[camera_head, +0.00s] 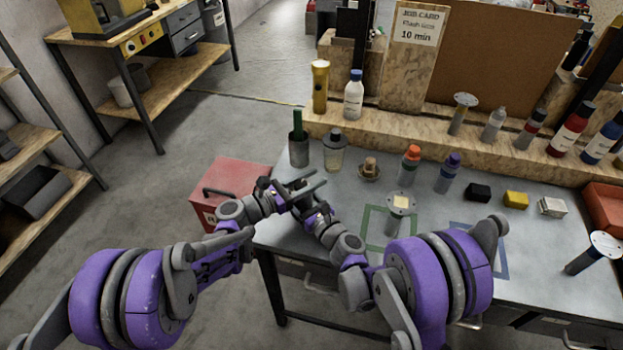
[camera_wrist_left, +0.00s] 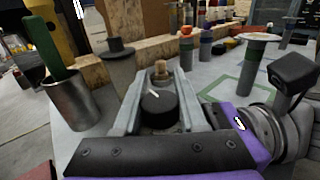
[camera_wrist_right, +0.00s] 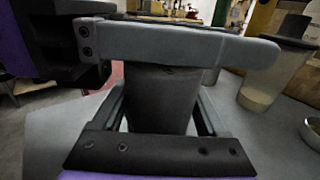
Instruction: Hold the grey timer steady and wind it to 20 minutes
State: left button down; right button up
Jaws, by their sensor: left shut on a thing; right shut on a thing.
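The timer is a dark grey round body (camera_wrist_right: 160,98) in the right wrist view, upright between the fingers of my right gripper (camera_wrist_right: 160,115). The left wrist view shows its dark round dial (camera_wrist_left: 158,108) with a white pointer mark. My left gripper (camera_wrist_left: 160,95) is shut around this dial, one finger on each side. In the right wrist view a left finger crosses over the top of the body. In the head view my left gripper (camera_head: 301,187) and right gripper meet at the table's left end and mostly hide the timer. The dial's scale is not readable.
A metal cup (camera_head: 299,152) with a green handle and a lidded jar (camera_head: 334,150) stand just behind the grippers. A grey post (camera_head: 399,212) stands in a green square. A job card (camera_head: 414,28) reads 10 min. A red box (camera_head: 236,180) is left of the table.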

pick_arm(q)
jog(key=shift+s+d+m+g+h, duration=0.15)
jog(key=shift+s+m+g, duration=0.35)
jog(key=shift+m+g, duration=1.7)
jog(key=shift+s+a+m+g+h, duration=0.1)
jog(key=shift+s+m+g+h, duration=0.25)
jog(key=shift+m+g, duration=1.9)
jog(key=shift+s+d+m+g+h, duration=0.1)
jog(key=shift+s+m+g, duration=0.65)
jog(key=shift+g, duration=2.8)
jog(key=shift+w+m+g, duration=0.1)
jog(key=shift+m+g, duration=0.2)
jog(key=shift+c, duration=2.2)
grip_release()
notch_tip(320, 180, up, 10)
